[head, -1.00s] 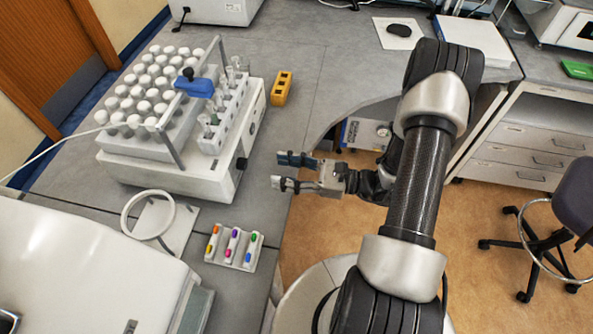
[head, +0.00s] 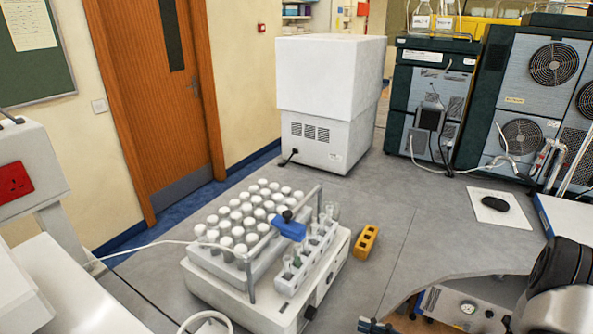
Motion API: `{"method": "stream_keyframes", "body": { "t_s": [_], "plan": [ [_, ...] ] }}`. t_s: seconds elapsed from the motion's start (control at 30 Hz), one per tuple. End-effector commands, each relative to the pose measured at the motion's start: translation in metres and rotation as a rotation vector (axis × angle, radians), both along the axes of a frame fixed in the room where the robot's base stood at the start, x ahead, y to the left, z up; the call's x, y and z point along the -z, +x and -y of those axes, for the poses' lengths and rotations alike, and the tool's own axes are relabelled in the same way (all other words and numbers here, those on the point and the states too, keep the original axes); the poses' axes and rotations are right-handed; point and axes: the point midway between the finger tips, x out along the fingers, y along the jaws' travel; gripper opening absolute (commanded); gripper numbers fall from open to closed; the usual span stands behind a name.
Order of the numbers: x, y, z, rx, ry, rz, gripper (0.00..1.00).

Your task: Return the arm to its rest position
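My gripper (head: 376,326) shows only as a dark fingertip at the bottom edge of the head view, right of the white instrument. The rest of it is cut off by the frame, so I cannot see whether its fingers are apart or whether anything is between them. Part of my arm (head: 568,290) shows at the bottom right corner, black and light grey. Most of the arm is out of view.
A white instrument (head: 215,294) with several white-capped vials and a tube rack stands on the grey bench (head: 420,215). A yellow block (head: 366,241) lies right of it. A white cabinet (head: 325,110) and dark green machines (head: 435,90) stand behind. Bench between them is clear.

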Motion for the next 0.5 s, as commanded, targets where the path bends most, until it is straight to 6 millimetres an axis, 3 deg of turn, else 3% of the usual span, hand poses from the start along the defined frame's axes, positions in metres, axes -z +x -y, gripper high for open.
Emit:
{"method": "stream_keyframes", "body": {
  "t_s": [0.17, 0.3, 0.5],
  "plan": [
    [-0.047, -0.018, -0.038, -0.265, -0.197, 0.088, 0.47],
    [-0.077, -0.048, -0.066, -0.506, -0.402, 0.177, 0.47],
    [-0.107, -0.092, -0.085, -0.809, -0.722, 0.325, 0.47]
  ]
}}
